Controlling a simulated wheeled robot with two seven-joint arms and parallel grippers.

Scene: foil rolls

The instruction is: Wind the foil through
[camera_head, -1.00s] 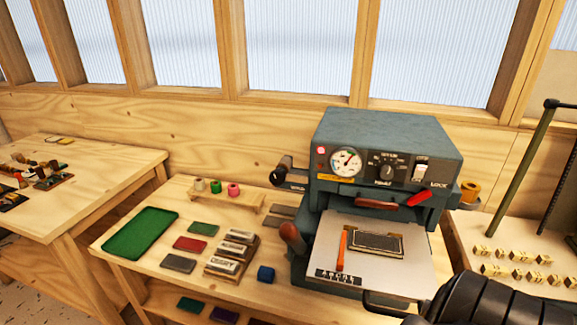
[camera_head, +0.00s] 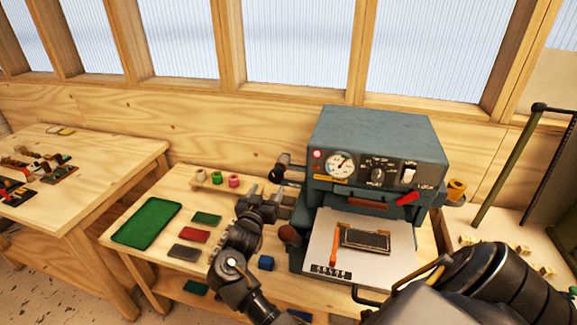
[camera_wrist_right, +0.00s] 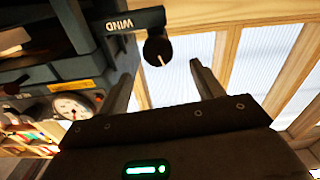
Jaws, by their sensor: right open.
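The foil press (camera_head: 375,140) stands on the table with a gauge, a dial and a red lever on its front. On its left side is a dark winding crank (camera_head: 283,161). In the right wrist view the crank arm reads WIND (camera_wrist_right: 125,24) and ends in a round dark knob (camera_wrist_right: 158,50). My right gripper (camera_head: 266,190) is open and empty, just below and left of the crank. In the right wrist view its fingers (camera_wrist_right: 164,85) are spread, and the knob appears between and beyond them. A gold foil roll (camera_head: 456,187) sits at the press's right side. My left gripper is not in view.
A small rack holds white, green (camera_head: 216,178) and pink (camera_head: 233,181) rolls. A green tray (camera_head: 146,224) and coloured blocks lie left of my arm. A brown knob (camera_head: 290,236) sticks out at the press's lower left. A plate with a dark framed block (camera_head: 365,240) lies in front.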

